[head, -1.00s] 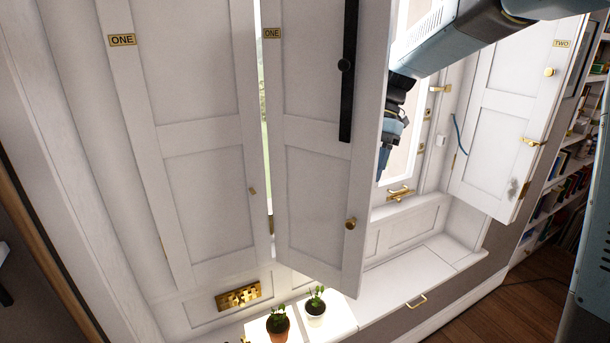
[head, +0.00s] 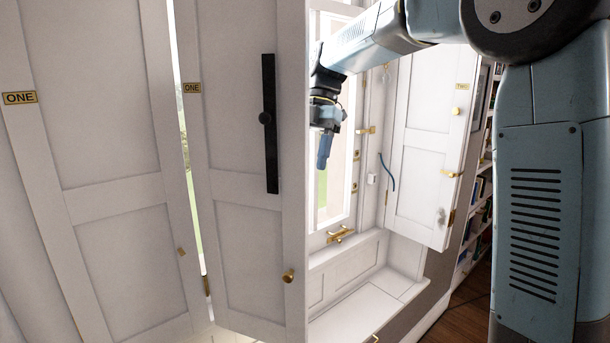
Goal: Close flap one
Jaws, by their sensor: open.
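My gripper (head: 324,150) hangs pointing down just right of the flap's free edge, in front of the window. It appears empty and apart from the flap; its fingers are seen edge-on.
The shutter leaf marked TWO (head: 428,140) stands open at the right with brass fittings. A white window seat (head: 350,312) with a brass handle lies below the window. A brass window latch (head: 340,234) sits on the sill. Bookshelves (head: 482,200) are at the far right.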

